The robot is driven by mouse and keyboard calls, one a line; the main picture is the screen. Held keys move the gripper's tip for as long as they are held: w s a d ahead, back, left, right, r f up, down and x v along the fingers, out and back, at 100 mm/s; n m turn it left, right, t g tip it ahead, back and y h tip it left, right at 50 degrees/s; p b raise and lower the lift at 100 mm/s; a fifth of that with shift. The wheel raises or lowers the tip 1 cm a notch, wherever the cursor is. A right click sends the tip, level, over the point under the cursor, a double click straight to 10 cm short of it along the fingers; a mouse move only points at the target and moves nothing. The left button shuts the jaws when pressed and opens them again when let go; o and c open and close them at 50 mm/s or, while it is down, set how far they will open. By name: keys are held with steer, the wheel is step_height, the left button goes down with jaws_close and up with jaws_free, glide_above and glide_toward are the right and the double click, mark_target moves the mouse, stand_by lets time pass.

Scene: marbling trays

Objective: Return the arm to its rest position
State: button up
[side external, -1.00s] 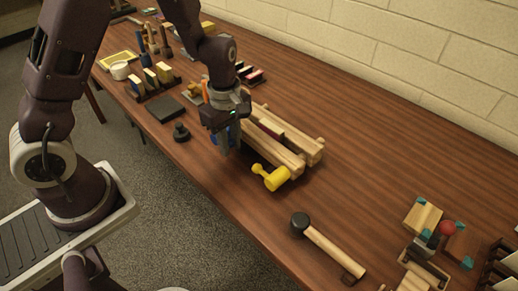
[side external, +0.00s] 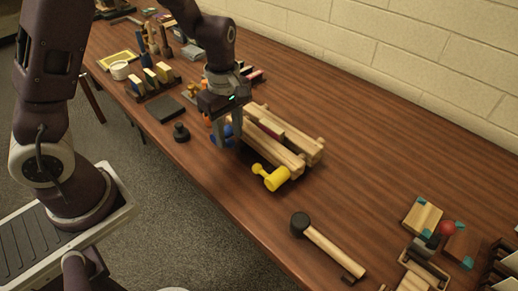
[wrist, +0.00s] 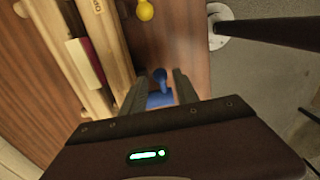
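My gripper (side external: 227,142) points down above the table, just left of a wooden block-and-rail assembly (side external: 278,147). In the wrist view its two fingers (wrist: 160,76) stand apart. A blue object (wrist: 160,98) shows between and beyond them, with a narrower blue part at its far end. In the side view this blue object (side external: 228,131) is partly hidden behind the fingers. It appears to rest on the table, not gripped. My arm reaches out over the table, bent downward at the wrist.
A yellow mallet (side external: 272,178) lies in front of the wooden assembly. A dark-headed mallet (side external: 330,246) lies nearer the camera. A black knob-topped piece (side external: 181,132) and a dark slab (side external: 165,108) sit left of my gripper. A brick wall (side external: 400,60) runs behind the table.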

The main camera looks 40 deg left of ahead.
steer(key=shift+r, duration=1.05)
steer(key=shift+r, duration=0.2)
steer(key=s+d+r+m+t, duration=0.1)
steer(key=s+r+m+t, duration=0.4)
steer(key=s+r+m, duration=1.2)
steer(key=shift+s+d+m+t, duration=0.2)
steer(key=shift+s+m+t, duration=0.1)
steer(key=shift+s+m, duration=0.2)
steer(key=shift+w, duration=0.1)
